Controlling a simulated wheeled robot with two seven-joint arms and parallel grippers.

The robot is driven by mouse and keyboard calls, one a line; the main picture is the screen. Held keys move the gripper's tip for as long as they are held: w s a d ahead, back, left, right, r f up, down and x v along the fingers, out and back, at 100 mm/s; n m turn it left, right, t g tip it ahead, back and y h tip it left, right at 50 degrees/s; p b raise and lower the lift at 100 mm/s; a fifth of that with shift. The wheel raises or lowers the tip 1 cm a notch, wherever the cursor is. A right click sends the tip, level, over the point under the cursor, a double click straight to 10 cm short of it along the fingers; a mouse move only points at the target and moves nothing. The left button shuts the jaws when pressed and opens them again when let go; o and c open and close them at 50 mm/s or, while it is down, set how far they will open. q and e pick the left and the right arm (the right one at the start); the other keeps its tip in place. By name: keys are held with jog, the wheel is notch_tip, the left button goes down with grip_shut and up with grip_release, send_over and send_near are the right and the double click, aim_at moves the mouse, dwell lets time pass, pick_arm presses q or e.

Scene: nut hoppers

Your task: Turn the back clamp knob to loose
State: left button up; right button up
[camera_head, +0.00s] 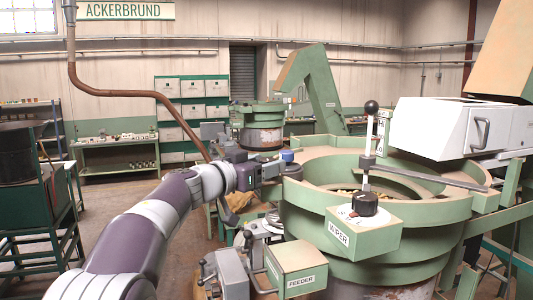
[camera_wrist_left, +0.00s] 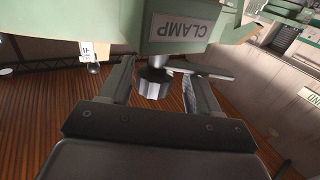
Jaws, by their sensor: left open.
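In the left wrist view, a dark grey faceted knob (camera_wrist_left: 153,84) hangs under a green box with a CLAMP label (camera_wrist_left: 179,28), which appears upside down. My left gripper (camera_wrist_left: 160,74) is open, with one finger on each side of the knob. I cannot tell whether either finger touches it. A flat grey bar (camera_wrist_left: 205,70) runs from beside the knob to the right, past the right finger. In the head view my left gripper (camera_head: 268,169) is at the left side of the large green bowl (camera_head: 320,195); the knob is not clearly visible there. My right gripper is out of view.
A WIPER box (camera_head: 365,238) with a black knob (camera_head: 365,204) stands at the bowl's front. A FEEDER box (camera_head: 296,270) is below left of it. A blue-capped part (camera_head: 287,156) sits close to my left gripper. A ball-topped post (camera_head: 370,140) rises over the bowl.

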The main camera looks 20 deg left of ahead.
pick_arm(q)
jog(key=shift+w+d+r, duration=0.15)
jog(key=shift+w+d, duration=0.15)
jog(key=shift+d, duration=0.2)
jog(key=shift+s+r, duration=0.1)
jog(key=shift+s, duration=0.2)
jog(key=shift+w, duration=0.1)
grip_shut()
jog(key=shift+n+y, duration=0.3)
jog(key=shift+y, duration=0.1)
jog(key=shift+n+t+y, duration=0.3)
jog(key=shift+t+y, duration=0.1)
jog(key=shift+y, duration=0.1)
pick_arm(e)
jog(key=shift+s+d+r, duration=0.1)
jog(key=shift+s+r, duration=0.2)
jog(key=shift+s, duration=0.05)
